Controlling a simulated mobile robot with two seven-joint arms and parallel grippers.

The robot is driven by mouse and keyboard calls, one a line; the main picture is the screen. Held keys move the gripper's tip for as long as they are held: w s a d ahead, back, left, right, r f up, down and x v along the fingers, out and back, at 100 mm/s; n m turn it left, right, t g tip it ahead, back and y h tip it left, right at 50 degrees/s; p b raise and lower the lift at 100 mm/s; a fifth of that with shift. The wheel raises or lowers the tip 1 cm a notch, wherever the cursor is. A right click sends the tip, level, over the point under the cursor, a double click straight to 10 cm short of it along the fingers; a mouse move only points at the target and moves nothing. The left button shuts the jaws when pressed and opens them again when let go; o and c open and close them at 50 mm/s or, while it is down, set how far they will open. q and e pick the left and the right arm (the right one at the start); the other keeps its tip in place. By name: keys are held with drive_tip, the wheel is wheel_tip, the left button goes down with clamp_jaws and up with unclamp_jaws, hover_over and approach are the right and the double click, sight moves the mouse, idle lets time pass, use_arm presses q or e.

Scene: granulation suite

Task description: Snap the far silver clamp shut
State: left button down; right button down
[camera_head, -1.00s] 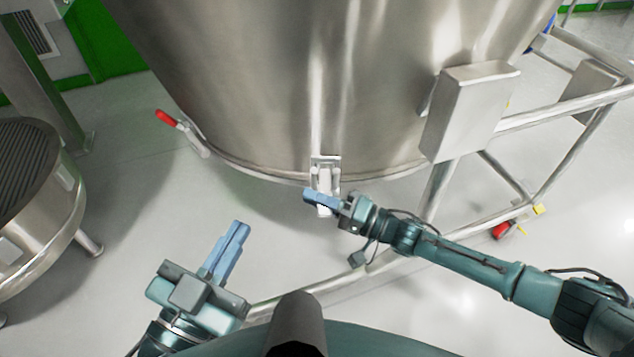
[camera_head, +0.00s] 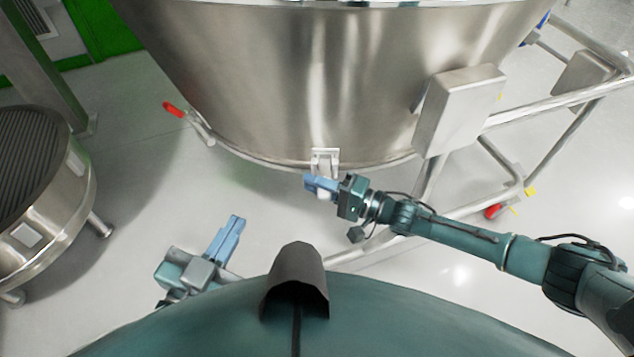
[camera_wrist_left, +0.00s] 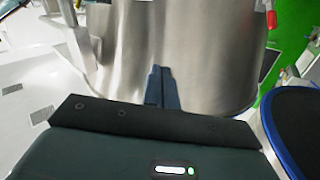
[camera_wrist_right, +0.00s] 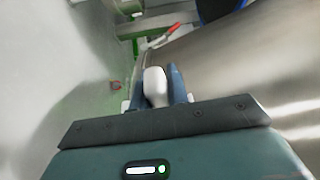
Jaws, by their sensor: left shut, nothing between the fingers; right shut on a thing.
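A silver clamp (camera_head: 325,160) sits on the bottom rim of the big steel vessel, near the middle of the head view. My right gripper (camera_head: 316,184) is just below it, coming from the right, shut on the clamp's pale lever. A little of the lever (camera_head: 323,194) shows below the fingers. In the right wrist view the rounded lever end (camera_wrist_right: 155,85) stands between the two blue fingers. The fingers hide the rest of it. My left gripper (camera_head: 232,228) is shut and empty, low and left of the clamp; its fingers also show in the left wrist view (camera_wrist_left: 161,88).
The steel vessel (camera_head: 300,80) fills the top. A red handle (camera_head: 173,109) is on its left rim. A grey box (camera_head: 458,110) and a tubular frame (camera_head: 550,103) are at the right. A round machine (camera_head: 60,210) stands at the left. Floor between is clear.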

drive_tip(key=c, duration=1.4)
unclamp_jaws()
drive_tip(key=shift+o, duration=0.2)
drive_tip(key=shift+d, duration=0.1)
use_arm(q)
drive_tip(key=shift+s+a+f+n+g+y+p, duration=0.1)
drive_tip(key=shift+a+n+g+y+p, duration=0.45)
drive_tip(key=shift+p, duration=0.65)
use_arm(e)
drive_tip(key=v, duration=1.3)
use_arm(q)
drive_tip(key=shift+d, duration=0.2)
use_arm(e)
drive_tip(key=shift+f, duration=0.1)
drive_tip(key=shift+c, duration=0.4)
